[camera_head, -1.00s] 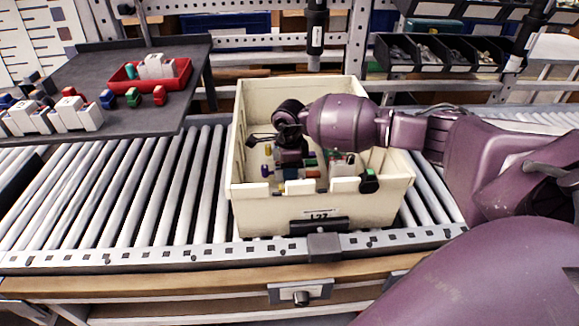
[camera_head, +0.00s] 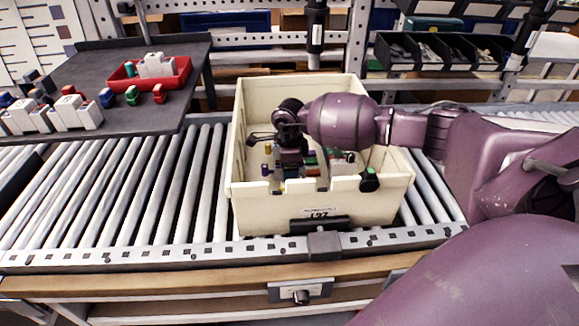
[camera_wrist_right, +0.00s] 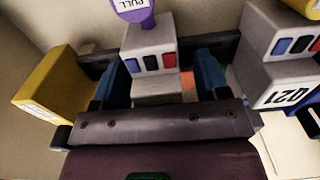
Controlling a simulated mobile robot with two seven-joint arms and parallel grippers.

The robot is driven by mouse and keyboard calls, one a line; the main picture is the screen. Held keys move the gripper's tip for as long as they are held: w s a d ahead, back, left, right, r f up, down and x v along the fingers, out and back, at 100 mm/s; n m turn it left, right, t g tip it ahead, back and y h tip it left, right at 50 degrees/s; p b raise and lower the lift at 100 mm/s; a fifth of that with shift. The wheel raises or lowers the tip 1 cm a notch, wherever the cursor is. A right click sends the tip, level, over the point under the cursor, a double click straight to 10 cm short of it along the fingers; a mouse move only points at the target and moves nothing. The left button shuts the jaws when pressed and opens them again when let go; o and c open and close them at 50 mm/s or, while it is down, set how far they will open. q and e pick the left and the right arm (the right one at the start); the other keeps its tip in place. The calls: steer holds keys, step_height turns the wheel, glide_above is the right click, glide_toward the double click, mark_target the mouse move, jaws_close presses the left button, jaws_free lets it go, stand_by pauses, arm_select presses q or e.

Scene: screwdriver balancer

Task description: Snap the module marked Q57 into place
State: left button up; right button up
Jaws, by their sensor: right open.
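My right gripper (camera_head: 291,165) reaches down into the cream crate (camera_head: 258,203) and shows with dark jaws. In the right wrist view its blue-tipped fingers (camera_wrist_right: 157,80) stand apart on either side of a grey-white module (camera_wrist_right: 150,42) with blue, black and red windows. Another white module marked Q21 (camera_wrist_right: 278,72) stands to the right. I cannot read Q57 on any module. My left gripper is out of view.
A yellow block (camera_wrist_right: 48,85) stands left of the fingers. The crate rests on a roller conveyor (camera_head: 140,190), with bare rollers to its left. A grey table (camera_head: 125,120) at left holds a red tray (camera_head: 180,82) and several modules. Black bins (camera_head: 440,55) stand behind.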

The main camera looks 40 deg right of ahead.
step_height(320, 180, up, 5)
steer(key=shift+r+p, duration=0.1)
steer(key=shift+p, duration=0.25)
step_height(320, 180, up, 5)
steer(key=shift+f, duration=0.1)
steer(key=shift+r, duration=0.4)
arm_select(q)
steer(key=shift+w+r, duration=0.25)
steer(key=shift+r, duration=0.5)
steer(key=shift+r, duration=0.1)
